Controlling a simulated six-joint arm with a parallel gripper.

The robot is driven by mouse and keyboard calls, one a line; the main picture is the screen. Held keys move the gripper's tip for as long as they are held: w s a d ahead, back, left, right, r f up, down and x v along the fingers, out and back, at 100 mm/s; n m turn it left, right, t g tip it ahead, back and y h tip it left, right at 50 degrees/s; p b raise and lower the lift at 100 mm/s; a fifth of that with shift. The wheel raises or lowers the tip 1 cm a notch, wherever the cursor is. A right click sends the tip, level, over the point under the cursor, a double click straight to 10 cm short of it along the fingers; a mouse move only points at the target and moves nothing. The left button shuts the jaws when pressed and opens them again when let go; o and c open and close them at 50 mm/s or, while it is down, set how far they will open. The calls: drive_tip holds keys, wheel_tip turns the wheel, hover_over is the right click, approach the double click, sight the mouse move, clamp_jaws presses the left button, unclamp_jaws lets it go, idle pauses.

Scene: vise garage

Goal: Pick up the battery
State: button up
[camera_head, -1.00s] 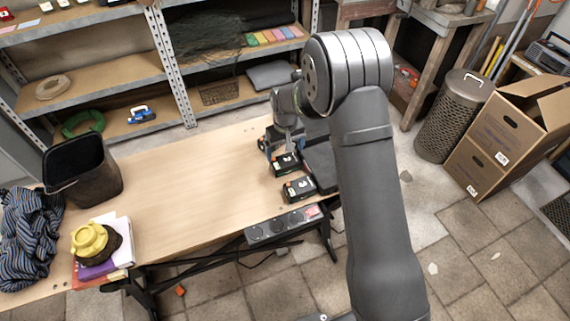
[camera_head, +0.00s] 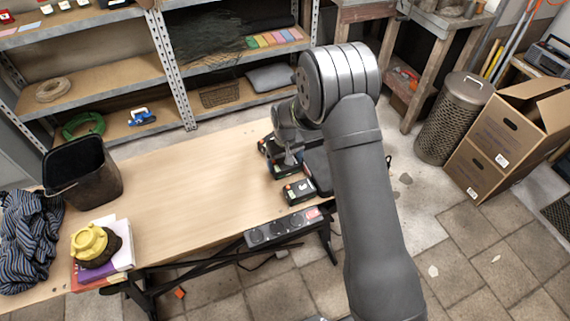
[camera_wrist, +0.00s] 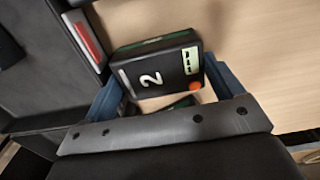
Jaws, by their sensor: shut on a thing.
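A black battery (camera_wrist: 158,68) marked with a white "2" and an orange dot sits between the blue fingers of my gripper (camera_wrist: 163,88) in the wrist view. The gripper is shut on it, one finger at each side. In the head view my gripper (camera_head: 284,164) is low over the right end of the table, and it mostly hides the held battery. I cannot tell whether the battery still touches the table. Another black battery (camera_head: 299,190) lies just in front, near the table's front edge.
A dark case (camera_head: 318,168) is close on the right of the batteries. A power strip (camera_head: 284,226) runs along the front edge. A dark bin (camera_head: 82,172), striped cloth (camera_head: 30,240) and books with a yellow object (camera_head: 92,244) are at the left. The middle of the wooden table (camera_head: 190,195) is clear.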

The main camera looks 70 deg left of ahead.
drive_tip(key=shift+r, duration=0.2)
wheel_tip(320, 180, up, 4)
drive_tip(key=shift+r, duration=0.1)
drive_tip(key=w+d+r, duration=0.6)
drive_tip(key=w+d, duration=0.1)
drive_tip(key=w, duration=0.2)
drive_tip(key=shift+w+d+f, duration=0.45)
drive_tip(key=shift+w+f, duration=0.25)
drive_tip(key=shift+w, duration=2.2)
drive_tip(key=shift+w+d+f, duration=0.45)
drive_tip(key=shift+w+f, duration=0.2)
drive_tip(key=shift+w, duration=2.3)
drive_tip(key=shift+w+d+f, duration=0.45)
drive_tip(key=shift+w+f, duration=0.25)
drive_tip(key=shift+w, duration=2.2)
drive_tip(key=shift+f, duration=0.5)
drive_tip(key=shift+f, duration=0.35)
drive_tip(key=shift+f, duration=0.35)
drive_tip(key=shift+f, duration=0.35)
